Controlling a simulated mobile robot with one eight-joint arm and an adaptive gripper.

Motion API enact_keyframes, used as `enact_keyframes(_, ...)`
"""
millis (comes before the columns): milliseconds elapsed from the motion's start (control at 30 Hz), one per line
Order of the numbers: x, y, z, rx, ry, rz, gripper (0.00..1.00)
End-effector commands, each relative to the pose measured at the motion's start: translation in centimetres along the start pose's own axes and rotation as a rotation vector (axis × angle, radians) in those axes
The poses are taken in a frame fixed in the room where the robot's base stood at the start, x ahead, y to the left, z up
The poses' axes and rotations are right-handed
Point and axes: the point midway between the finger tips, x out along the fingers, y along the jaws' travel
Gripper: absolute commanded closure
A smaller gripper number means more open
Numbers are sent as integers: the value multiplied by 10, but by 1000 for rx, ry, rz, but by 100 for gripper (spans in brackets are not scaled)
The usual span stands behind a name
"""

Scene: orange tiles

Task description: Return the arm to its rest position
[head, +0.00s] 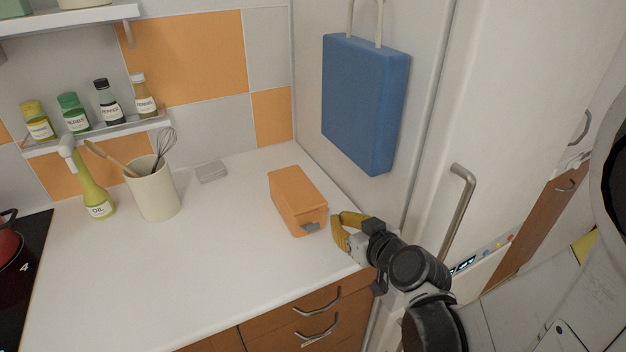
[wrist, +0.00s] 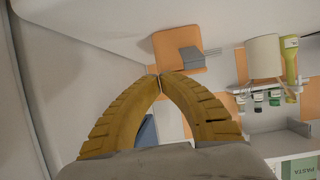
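My gripper (head: 340,232) has yellow fingers and is at the right end of the white counter, just right of an orange box (head: 296,199). In the wrist view the two fingertips (wrist: 160,76) meet, with nothing seen between them. The box has a grey latch or handle on its near end and also shows in the wrist view (wrist: 165,43), beyond the fingertips. My arm reaches in from the lower right of the head view.
The white counter (head: 215,240) is clear in front of the box. A utensil crock (head: 153,193) and oil bottle (head: 94,190) stand left. A blue bag (head: 365,105) hangs behind. The fridge handle (head: 460,210) is close to my arm, and drawers (head: 310,318) are below.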

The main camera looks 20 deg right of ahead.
Motion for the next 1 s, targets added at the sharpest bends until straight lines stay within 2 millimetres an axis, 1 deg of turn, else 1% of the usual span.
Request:
enact_keyframes(33, -4, 1, 13, 3, 1, 3, 100)
enact_keyframes(100, -10, 1, 25, 2, 0, 3, 100)
enact_keyframes(233, -19, 1, 40, 2, 0, 2, 100)
enact_keyframes(367, -22, 0, 44, 1, 1, 1, 100)
enact_keyframes(533, -23, -3, 44, 2, -13, -7, 100)
enact_keyframes(633, -22, -12, 44, 10, -61, -28, 100)
enact_keyframes(733, -25, -26, 45, 26, -153, -52, 100)
enact_keyframes(867, -43, -43, 46, 49, -304, -49, 100)
enact_keyframes(1000, -75, -50, 46, 71, -440, 5, 100)
